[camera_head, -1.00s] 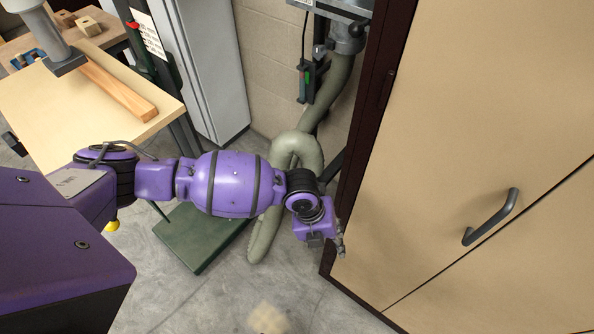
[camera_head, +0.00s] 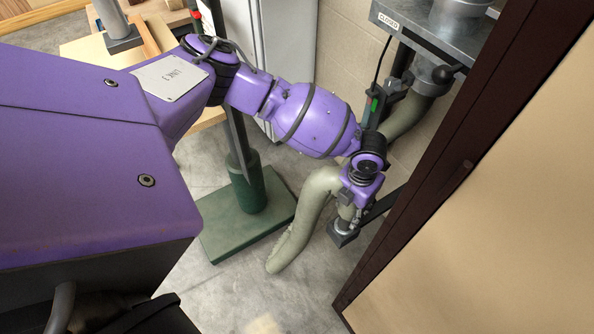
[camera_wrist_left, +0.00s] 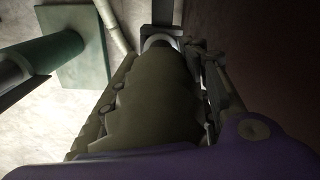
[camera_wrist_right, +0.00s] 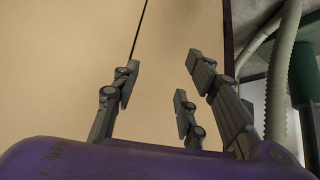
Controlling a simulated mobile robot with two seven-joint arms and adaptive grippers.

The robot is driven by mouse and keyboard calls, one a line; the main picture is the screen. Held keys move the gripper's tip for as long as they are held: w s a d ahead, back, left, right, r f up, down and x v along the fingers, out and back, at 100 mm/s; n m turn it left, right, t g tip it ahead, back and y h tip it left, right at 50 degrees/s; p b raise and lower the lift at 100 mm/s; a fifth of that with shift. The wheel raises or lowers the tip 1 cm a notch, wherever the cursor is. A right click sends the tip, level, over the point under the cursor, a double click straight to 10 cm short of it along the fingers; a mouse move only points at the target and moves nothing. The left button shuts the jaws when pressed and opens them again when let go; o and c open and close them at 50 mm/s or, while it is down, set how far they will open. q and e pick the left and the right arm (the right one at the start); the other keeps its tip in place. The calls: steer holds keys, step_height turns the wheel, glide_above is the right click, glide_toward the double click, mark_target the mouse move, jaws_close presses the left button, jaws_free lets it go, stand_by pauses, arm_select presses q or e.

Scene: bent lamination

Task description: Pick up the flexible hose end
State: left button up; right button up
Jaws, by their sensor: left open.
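The grey-green flexible hose (camera_head: 318,195) bends down in the head view, and its lower end (camera_head: 277,264) is near the floor. In the left wrist view the thick hose (camera_wrist_left: 160,95) fills the space between the fingers of my left gripper (camera_wrist_left: 163,55). The fingers are open on both sides of it; contact is hard to tell. My right gripper (camera_wrist_right: 163,85) shows only in the right wrist view, with fingers apart and nothing between them.
The beige cabinet (camera_head: 480,240) with a dark frame stands close on the right. A green base with a post (camera_head: 208,228) stands left of the hose. A metal unit (camera_head: 425,25) with a pipe is above.

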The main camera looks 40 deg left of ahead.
mark_target(344, 219)
arm_select(q)
steer(key=shift+s+f, duration=0.2)
steer(key=shift+f, duration=1)
steer(key=f, duration=0.5)
steer(key=shift+w+a, duration=0.1)
steer(key=shift+a, duration=0.25)
steer(key=shift+f, duration=0.25)
arm_select(e)
steer(key=shift+w+r, duration=0.2)
steer(key=shift+w, duration=0.45)
arm_select(q)
steer(key=shift+c, duration=0.3)
arm_select(e)
steer(key=shift+s, duration=0.1)
arm_select(q)
steer(key=shift+w+r, duration=0.1)
steer(key=shift+w, duration=0.05)
steer(key=c, duration=1)
steer(key=shift+o, duration=0.2)
arm_select(e)
steer(key=shift+s+f, duration=0.15)
steer(key=shift+s, duration=0.3)
arm_select(q)
steer(key=shift+r, duration=0.1)
